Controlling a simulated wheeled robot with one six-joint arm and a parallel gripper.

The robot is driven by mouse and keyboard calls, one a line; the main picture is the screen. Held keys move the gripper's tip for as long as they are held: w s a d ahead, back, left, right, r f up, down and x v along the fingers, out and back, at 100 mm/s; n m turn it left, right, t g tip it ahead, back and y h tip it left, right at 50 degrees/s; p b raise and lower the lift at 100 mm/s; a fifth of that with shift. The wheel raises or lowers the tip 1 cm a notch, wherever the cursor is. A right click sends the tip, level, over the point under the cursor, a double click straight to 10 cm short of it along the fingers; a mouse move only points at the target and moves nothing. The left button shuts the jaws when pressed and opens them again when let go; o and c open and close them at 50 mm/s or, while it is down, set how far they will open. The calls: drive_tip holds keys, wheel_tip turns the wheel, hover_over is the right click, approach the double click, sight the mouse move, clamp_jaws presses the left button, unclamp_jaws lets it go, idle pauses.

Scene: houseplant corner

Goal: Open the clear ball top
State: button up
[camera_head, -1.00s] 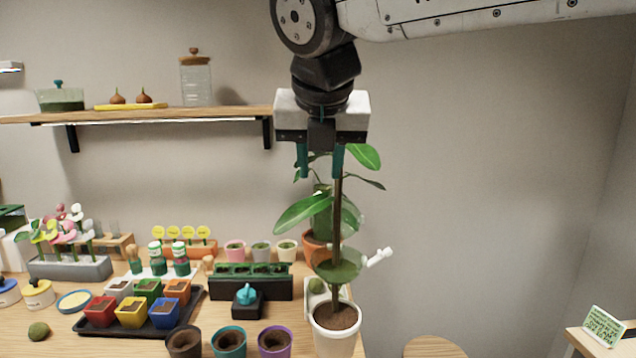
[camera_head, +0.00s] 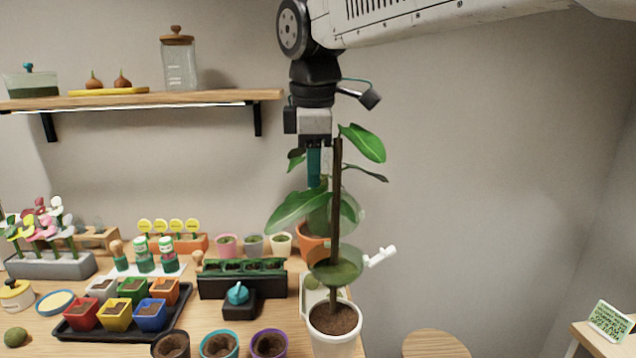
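A potted plant (camera_head: 335,318) with a brown stem and large green leaves stands at the table's right front in a white pot. A clear, green-tinted ball (camera_head: 338,271) sits around its stem above the pot. A small white piece (camera_head: 380,256) sticks out at the ball's right side.
A shelf (camera_head: 190,97) with a glass jar (camera_head: 179,65) is at the upper left. The space right of the plant is open above a round wooden stool (camera_head: 435,345).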

drive_tip(key=shift+w+f, duration=0.15)
drive_tip(key=shift+f, duration=0.75)
drive_tip(key=shift+w+f, duration=0.15)
drive_tip(key=shift+f, duration=0.75)
clamp_jaws()
drive_tip(key=shift+w, duration=0.1)
drive_tip(key=w+g, duration=0.3)
drive_tip(key=w, duration=0.1)
drive_tip(key=shift+d+f+g, duration=0.1)
drive_tip(key=shift+f+g, duration=0.1)
drive_tip(key=shift+g, duration=0.2)
drive_tip(key=shift+w+f+g, duration=0.25)
drive_tip(key=shift+w+g, duration=0.6)
drive_tip(key=shift+g, duration=0.05)
